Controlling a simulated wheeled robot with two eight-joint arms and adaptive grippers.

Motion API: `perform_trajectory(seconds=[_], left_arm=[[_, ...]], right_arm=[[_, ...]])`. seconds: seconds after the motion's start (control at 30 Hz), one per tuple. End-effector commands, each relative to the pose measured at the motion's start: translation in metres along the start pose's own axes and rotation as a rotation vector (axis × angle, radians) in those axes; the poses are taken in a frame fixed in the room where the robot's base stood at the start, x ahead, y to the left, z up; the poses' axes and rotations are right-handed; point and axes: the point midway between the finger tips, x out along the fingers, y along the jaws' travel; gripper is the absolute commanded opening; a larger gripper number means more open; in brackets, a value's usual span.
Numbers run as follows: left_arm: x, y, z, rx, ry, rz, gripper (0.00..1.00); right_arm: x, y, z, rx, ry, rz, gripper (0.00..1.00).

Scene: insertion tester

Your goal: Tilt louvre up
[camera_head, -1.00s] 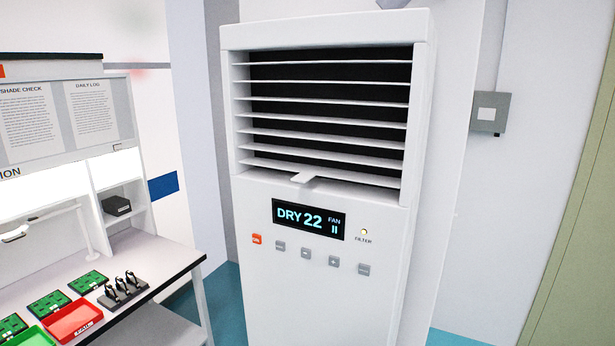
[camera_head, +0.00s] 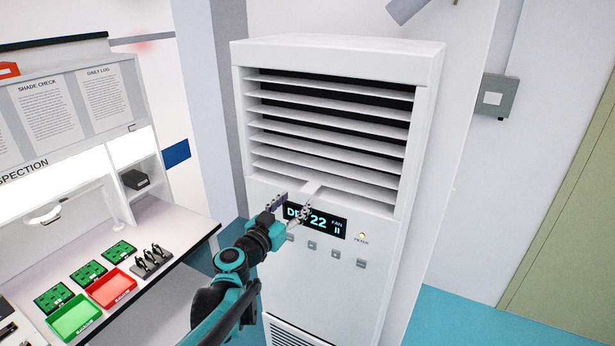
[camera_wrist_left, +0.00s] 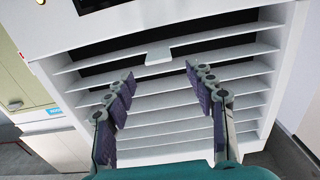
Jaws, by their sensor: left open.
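The white air unit (camera_head: 400,250) stands upright with a louvre of several horizontal slats (camera_head: 335,130) over a dark opening. A small white tab (camera_head: 315,187) sticks out from the lowest slat, above the lit display. My left gripper (camera_head: 292,206) is open and empty in front of the unit, just below and left of the tab, and covers part of the display. In the left wrist view, which shows the unit upside down, the tab (camera_wrist_left: 158,55) lies ahead of my left fingertips (camera_wrist_left: 160,72), between their lines. No contact shows. My right gripper is out of view.
A bench (camera_head: 185,226) at the left holds green boards, a red tray (camera_head: 112,288), a green tray (camera_head: 75,317) and a black rack (camera_head: 150,260). A grey wall box (camera_head: 496,97) hangs to the right. The floor right of the unit is clear.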

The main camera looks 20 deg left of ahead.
Motion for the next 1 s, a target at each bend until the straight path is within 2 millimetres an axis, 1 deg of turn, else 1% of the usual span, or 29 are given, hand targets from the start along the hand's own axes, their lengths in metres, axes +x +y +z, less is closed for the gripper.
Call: perform_trajectory(seconds=[0.13, 0.3, 0.43, 0.6, 0.83, 0.87, 0.9, 0.97, 1.0], left_arm=[[0.019, 0.000, 0.001, 0.002, 0.001, 0.001, 0.55], [0.048, 0.001, 0.001, 0.001, 0.001, 0.002, 0.55], [0.065, 0.001, 0.001, 0.001, 0.001, 0.001, 0.55], [0.075, 0.001, 0.001, 0.000, 0.000, 0.002, 0.55], [0.075, 0.001, 0.001, 0.000, 0.000, 0.002, 0.55], [0.075, 0.001, 0.001, 0.000, 0.000, 0.001, 0.50], [0.075, 0.001, 0.001, 0.000, 0.000, 0.001, 0.39], [0.075, 0.001, 0.001, 0.000, 0.000, 0.001, 0.23], [0.075, 0.001, 0.001, 0.000, 0.000, 0.001, 0.13]], right_arm=[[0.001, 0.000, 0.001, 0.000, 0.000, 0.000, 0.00], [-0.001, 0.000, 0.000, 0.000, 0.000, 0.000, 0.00], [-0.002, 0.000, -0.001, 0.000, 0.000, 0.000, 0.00], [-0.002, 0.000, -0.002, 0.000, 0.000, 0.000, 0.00], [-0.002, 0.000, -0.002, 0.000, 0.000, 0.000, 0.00], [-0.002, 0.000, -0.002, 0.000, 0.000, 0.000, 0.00], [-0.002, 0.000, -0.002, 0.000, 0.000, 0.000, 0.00], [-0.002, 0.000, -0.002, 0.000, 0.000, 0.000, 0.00], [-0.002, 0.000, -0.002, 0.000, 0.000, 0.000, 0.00]])
